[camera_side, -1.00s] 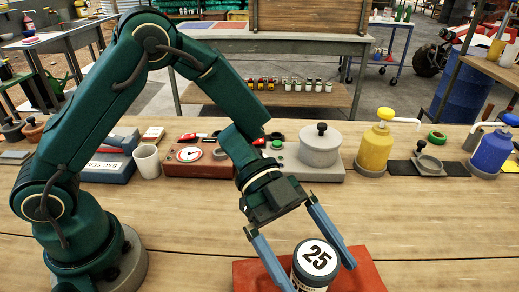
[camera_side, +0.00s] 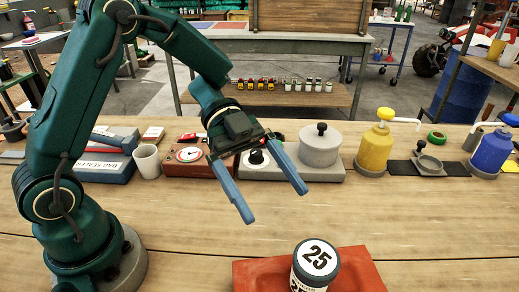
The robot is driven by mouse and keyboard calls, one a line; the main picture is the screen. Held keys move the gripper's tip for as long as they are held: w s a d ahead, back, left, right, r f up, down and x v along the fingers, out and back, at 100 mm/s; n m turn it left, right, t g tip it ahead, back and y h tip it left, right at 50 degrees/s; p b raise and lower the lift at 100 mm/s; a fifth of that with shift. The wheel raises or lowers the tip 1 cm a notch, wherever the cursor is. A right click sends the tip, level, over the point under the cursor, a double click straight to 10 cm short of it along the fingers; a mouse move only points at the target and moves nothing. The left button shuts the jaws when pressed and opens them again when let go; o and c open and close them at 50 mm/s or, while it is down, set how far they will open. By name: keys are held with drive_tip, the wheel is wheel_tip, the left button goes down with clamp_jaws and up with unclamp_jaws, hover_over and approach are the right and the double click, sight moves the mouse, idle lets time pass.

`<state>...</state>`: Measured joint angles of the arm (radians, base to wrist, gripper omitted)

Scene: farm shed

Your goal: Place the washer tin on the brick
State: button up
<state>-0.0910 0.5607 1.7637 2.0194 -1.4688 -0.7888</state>
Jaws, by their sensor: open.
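The washer tin (camera_side: 315,265) is a dark cylinder with a white top marked "25". It stands upright on the red brick (camera_side: 359,270) at the bottom of the side view. The lower parts of the tin and brick are cut off by the picture's edge. My gripper (camera_side: 275,206) is open and empty, with its two blue fingers apart. It is above and behind the tin, a little to the left, and not touching it.
Along the back of the wooden bench (camera_side: 180,225) stand a white mug (camera_side: 147,161), a red box with a dial (camera_side: 186,160), a grey lidded pot (camera_side: 320,147), a yellow pump bottle (camera_side: 377,150) and a blue one (camera_side: 490,153).

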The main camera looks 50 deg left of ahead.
drive_tip(key=w+a+r+n+t+y, duration=0.1)
drive_tip(key=w+r+n+t+y, duration=0.2)
drive_tip(key=w+t, duration=0.35)
drive_tip(key=w+a+r+n+t+y, duration=0.1)
drive_tip(key=w+a+r+n+t, duration=0.15)
drive_tip(key=w+r+t, duration=0.4)
drive_tip(key=a+r+n+t+y, duration=0.2)
drive_tip(key=a+n+t+y, duration=0.1)
drive_tip(key=a+n+y, duration=0.25)
drive_tip(key=s+a+n+g+y, duration=0.1)
drive_tip(key=s+a+n+y, duration=0.4)
drive_tip(key=s+d+f+n+g, duration=0.1)
drive_tip(key=s+f+n+g, duration=0.1)
drive_tip(key=s, duration=0.6)
drive_tip(key=s+d+f+n+g+h, duration=0.1)
drive_tip(key=s+f+g, duration=0.4)
drive_tip(key=s+f, duration=0.2)
drive_tip(key=shift+s+d+n, duration=0.4)
drive_tip(key=shift+s, duration=0.25)
